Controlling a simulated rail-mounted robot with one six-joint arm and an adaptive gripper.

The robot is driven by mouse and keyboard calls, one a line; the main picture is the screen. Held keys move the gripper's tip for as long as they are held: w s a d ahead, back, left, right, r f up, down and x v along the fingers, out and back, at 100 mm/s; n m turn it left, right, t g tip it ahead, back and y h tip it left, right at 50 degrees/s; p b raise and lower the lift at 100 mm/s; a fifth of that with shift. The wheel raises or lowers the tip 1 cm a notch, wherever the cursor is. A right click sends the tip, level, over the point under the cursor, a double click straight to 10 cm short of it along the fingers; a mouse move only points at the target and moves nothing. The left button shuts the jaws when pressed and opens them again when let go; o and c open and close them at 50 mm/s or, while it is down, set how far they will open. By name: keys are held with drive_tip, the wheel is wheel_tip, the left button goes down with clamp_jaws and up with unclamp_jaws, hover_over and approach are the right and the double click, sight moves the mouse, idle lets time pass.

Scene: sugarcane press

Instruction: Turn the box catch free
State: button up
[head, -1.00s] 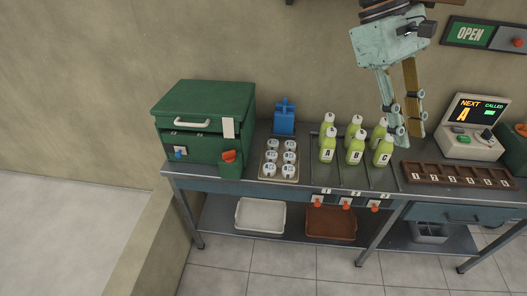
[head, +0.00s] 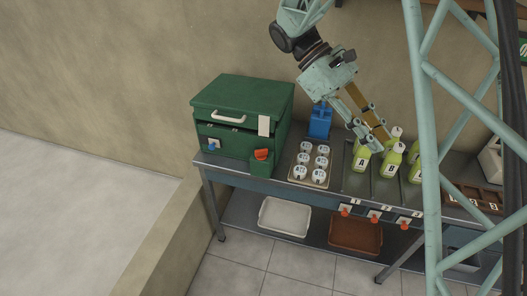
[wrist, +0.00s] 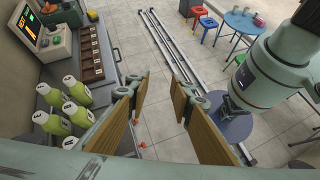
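A green box (head: 222,140) with a lid stands at the left end of the metal bench in the head view. A pale handle (head: 228,116) is on its upper front. A small blue part (head: 213,145), perhaps the catch, is low on the left of its front. An orange part (head: 262,155) sits atop a small green holder at its right front corner. My gripper (head: 372,138) is to the right of the box, above the bottles, pointing down. Its fingers stand apart and empty in the wrist view (wrist: 158,92). The box is not in the wrist view.
A tray of white-lidded jars (head: 325,183) and a blue stand (head: 320,122) lie between box and gripper. Green bottles (head: 390,161) stand close below the gripper. A pale lattice column crosses the right side. The floor left of the bench is clear.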

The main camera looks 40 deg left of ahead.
drive_tip(key=s+a+f+n+t+h, duration=0.2)
drive_tip(key=a+f+n+t, duration=0.35)
drive_tip(key=a, duration=0.75)
drive_tip(key=s+a+f+n+t+h, duration=0.1)
drive_tip(key=a+f+n+t, duration=0.1)
drive_tip(key=a+f, duration=0.8)
drive_tip(key=n+t+y, duration=0.2)
drive_tip(key=n+t, duration=0.3)
drive_tip(key=t, duration=0.2)
approach(261, 150)
drive_tip(key=v, duration=0.4)
drive_tip(key=shift+d+f, duration=0.15)
drive_tip(key=shift+f, duration=0.2)
drive_tip(key=shift+w, duration=0.1)
drive_tip(key=shift+b+x, duration=0.55)
drive_tip(key=shift+x, duration=6.3)
drive_tip(key=shift+c, duration=0.4)
clamp_jaws()
